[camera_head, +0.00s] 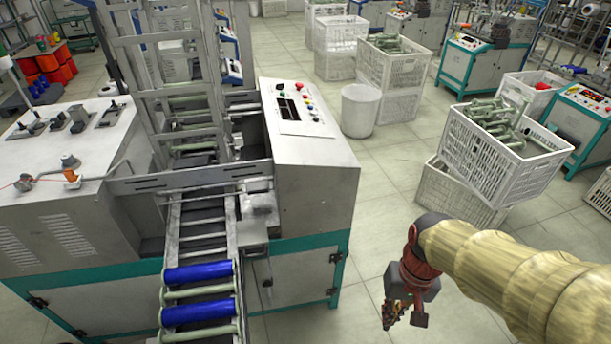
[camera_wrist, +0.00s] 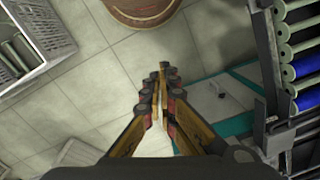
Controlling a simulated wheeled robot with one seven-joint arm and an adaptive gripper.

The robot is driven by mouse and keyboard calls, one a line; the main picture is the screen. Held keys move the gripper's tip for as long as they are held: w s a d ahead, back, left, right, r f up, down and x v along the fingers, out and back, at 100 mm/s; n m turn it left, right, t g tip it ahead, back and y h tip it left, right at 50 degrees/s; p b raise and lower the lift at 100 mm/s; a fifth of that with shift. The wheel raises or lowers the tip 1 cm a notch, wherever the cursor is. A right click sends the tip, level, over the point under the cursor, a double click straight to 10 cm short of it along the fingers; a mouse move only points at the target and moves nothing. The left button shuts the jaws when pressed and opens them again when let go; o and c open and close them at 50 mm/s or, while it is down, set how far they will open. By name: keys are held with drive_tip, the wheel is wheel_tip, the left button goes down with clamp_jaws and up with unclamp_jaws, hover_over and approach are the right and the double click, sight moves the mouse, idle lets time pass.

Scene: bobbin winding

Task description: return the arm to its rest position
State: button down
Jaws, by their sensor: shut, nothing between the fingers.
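My arm comes in from the right edge in the head view, in a tan sleeve. My gripper (camera_head: 395,314) hangs pointing down over open floor, to the right of the winding machine (camera_head: 318,185). In the wrist view my gripper (camera_wrist: 161,92) is shut, its fingers together with nothing between them. It touches nothing that I can see.
Stacked white crates (camera_head: 455,185) stand beyond my arm, the top one full of green bobbins (camera_head: 500,125). A conveyor (camera_head: 202,255) with blue bobbins (camera_head: 197,273) and green ones runs from the machine. A white bin (camera_head: 358,108) stands behind. Tiled floor (camera_head: 385,200) lies clear between.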

wheel_tip(320, 180, up, 15)
drive_tip(key=s+n+t, duration=0.1)
drive_tip(key=s+t, duration=0.1)
drive_tip(key=t, duration=0.4)
drive_tip(key=shift+d+f+h, duration=0.15)
drive_tip(key=shift+d+h, duration=0.1)
drive_tip(key=shift+h, duration=0.15)
drive_tip(key=c, duration=2.5)
unclamp_jaws()
drive_tip(key=shift+c, duration=0.2)
